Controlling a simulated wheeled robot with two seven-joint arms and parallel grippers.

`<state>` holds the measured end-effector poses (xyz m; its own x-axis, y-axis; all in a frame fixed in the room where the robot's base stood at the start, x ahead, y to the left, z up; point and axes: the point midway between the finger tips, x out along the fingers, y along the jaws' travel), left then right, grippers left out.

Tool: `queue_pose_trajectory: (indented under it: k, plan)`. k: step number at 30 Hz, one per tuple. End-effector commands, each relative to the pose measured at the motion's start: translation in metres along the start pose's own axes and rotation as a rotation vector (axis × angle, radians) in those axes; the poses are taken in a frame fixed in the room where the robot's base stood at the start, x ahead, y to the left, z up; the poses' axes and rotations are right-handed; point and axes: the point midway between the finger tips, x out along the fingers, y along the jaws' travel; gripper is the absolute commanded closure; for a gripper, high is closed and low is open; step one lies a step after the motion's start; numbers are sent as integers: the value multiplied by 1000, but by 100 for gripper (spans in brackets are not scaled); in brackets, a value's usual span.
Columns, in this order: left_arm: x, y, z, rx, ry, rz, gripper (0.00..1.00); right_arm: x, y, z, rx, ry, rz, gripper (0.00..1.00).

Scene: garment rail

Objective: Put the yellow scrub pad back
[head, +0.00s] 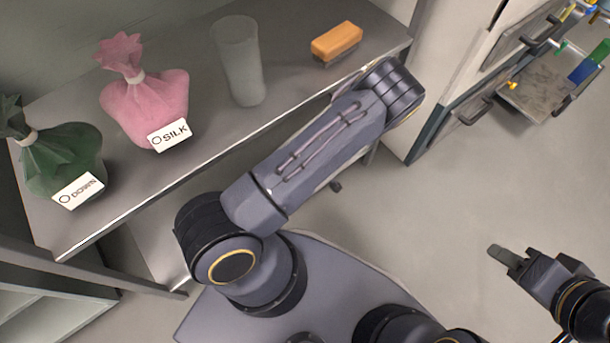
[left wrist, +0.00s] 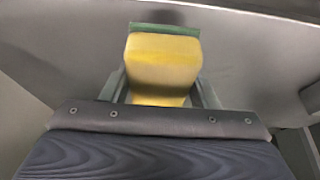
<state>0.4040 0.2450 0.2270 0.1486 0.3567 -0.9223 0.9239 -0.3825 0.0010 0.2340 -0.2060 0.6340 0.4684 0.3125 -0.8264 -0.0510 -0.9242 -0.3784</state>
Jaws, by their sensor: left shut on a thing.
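The yellow scrub pad (left wrist: 162,65) shows in the left wrist view, with a green layer along its far edge. My left gripper (left wrist: 160,85) has a finger on each side of it and is shut on it. Part of the pad's near end is hidden by the gripper body. In the head view the pad is not seen, and my left gripper is hidden beyond my arm. My right gripper (head: 505,257) is at the lower right over the floor, away from the shelf. Its finger gap cannot be made out.
The grey shelf (head: 285,55) carries a green DOWN sack (head: 62,155), a pink SILK sack (head: 147,100), a frosted tumbler (head: 238,62) and an orange block (head: 337,41). A grey tray (head: 540,97) with tools stands at the upper right. Floor at the right is clear.

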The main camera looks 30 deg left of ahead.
Motion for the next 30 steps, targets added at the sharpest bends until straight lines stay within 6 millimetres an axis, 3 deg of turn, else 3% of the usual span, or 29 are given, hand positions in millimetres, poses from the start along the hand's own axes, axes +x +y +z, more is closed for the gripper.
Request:
queue_pose_trajectory:
  k: [6,18,19,23,30]
  plan:
    - [32,-2,12,0,-1,-1,64,20,9,10,0,0,0,63]
    - [35,-1,14,0,-1,-1,64,21,10,11,0,0,0,63]
    - [33,-1,13,0,-1,0,42,20,9,10,0,0,0,63]
    - [33,-2,13,0,-1,-2,25,20,9,10,0,0,0,63]
    - [33,-3,13,0,-1,-3,24,20,9,10,0,0,0,63]
